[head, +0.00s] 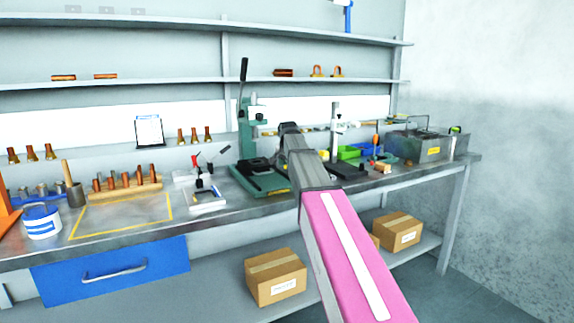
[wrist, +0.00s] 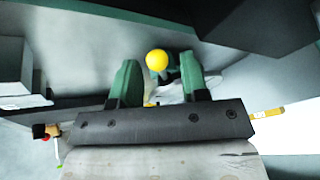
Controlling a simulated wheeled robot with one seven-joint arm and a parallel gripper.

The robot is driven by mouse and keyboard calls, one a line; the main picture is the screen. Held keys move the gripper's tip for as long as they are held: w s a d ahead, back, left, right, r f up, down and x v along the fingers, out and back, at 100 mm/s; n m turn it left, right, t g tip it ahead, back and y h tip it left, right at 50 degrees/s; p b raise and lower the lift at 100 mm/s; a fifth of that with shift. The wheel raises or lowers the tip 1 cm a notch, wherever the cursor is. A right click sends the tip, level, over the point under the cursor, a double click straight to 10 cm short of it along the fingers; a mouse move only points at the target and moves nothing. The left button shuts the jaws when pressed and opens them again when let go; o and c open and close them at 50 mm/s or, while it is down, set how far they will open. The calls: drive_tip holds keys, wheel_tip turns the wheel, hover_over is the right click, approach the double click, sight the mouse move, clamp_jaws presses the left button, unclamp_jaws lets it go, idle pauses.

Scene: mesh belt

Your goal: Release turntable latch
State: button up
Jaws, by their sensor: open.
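In the wrist view, the two green fingers of my gripper (wrist: 160,78) stand apart, with a gap between them. A round yellow knob (wrist: 157,60) shows in that gap, near the fingertips; I see no finger touching it. It may be the latch's knob, but I cannot tell for sure. A pale grey rounded plate (wrist: 180,90) lies behind the knob, partly hidden by the right finger; it may be the turntable. In the head view, my arm reaches over the bench beside the green lever press (head: 248,140), and my fingers and the knob are hidden there.
The bench (head: 225,212) carries a small clamp fixture (head: 207,195) left of the press and a grey stand (head: 335,130) to its right. Shelves (head: 150,82) run above. Cardboard boxes (head: 275,275) sit below.

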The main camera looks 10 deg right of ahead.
clamp_jaws()
drive_tip(key=shift+w+a+m+h, duration=0.25)
drive_tip(key=shift+a+m+h, duration=0.2)
drive_tip(key=shift+m, duration=0.65)
unclamp_jaws()
drive_tip(key=v, duration=1.1)
drive_tip(key=shift+w, duration=0.15)
